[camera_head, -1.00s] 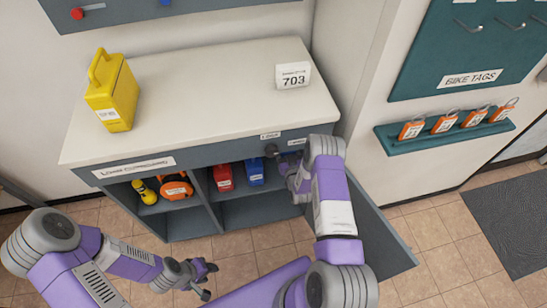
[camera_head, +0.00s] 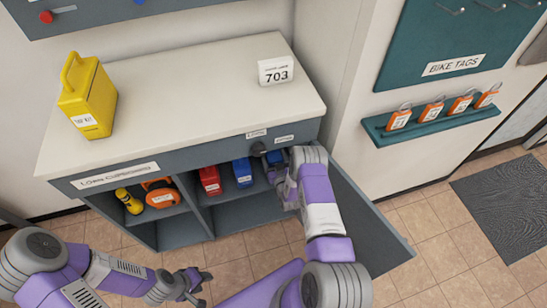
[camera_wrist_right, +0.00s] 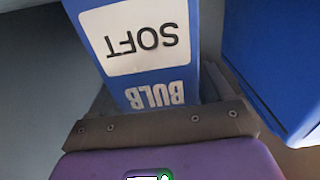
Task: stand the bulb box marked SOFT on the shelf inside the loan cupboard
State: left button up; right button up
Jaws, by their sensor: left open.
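The blue bulb box marked SOFT (camera_wrist_right: 150,65) fills the middle of the right wrist view, its lettering upside down there. My right gripper (camera_head: 283,178) reaches into the open right part of the loan cupboard (camera_head: 115,178). Its fingers lie along both sides of the bulb box and appear shut on it. In the head view my gripper and arm mostly hide this box; a blue patch (camera_head: 275,157) shows beside them. Whether its base touches the shelf is hidden. My left gripper (camera_head: 195,284) is open and empty, above the floor in front of the cupboard.
Another blue box (camera_head: 242,172) and a red box (camera_head: 210,180) stand close by on the shelf. A yellow torch and an orange item (camera_head: 160,195) are in the left compartment. The open cupboard door (camera_head: 365,220) is right of my right arm. The worktop (camera_head: 190,90) is mostly clear.

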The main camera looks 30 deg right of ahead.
jog(key=shift+o, duration=0.9)
jog(key=shift+r, duration=0.15)
jog(key=p+v, duration=0.4)
jog(key=v, duration=0.8)
jog(key=s+a+f+g+y, duration=0.2)
jog(key=a+f+g+y, duration=0.15)
jog(key=a+g, duration=0.5)
jog(key=s+a+r+g+y, duration=0.2)
jog(key=s+a+r+g, duration=0.1)
jog(key=s+a, duration=0.3)
jog(key=s+a+r+g+y, duration=0.3)
jog(key=s+a+g, duration=0.2)
jog(key=s, duration=0.5)
jog(key=a, duration=0.2)
jog(key=shift+s+a+r, duration=0.2)
jog(key=shift+s+a, duration=0.05)
jog(key=shift+a, duration=0.05)
jog(key=shift+g, duration=0.25)
